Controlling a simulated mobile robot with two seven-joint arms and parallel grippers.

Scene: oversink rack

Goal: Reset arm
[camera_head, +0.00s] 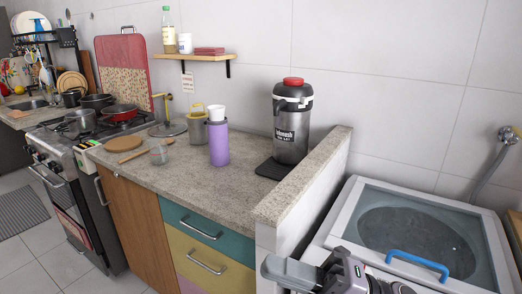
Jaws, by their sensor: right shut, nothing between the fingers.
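My right gripper (287,271) is at the bottom of the head view, right of centre. Its grey fingers point left and are closed with nothing between them. It is in front of the low stone-topped wall (304,178) and the left front edge of the washing machine (350,217), apart from the counter's objects. My left gripper is not in view.
A stove (75,150) with pots stands left.

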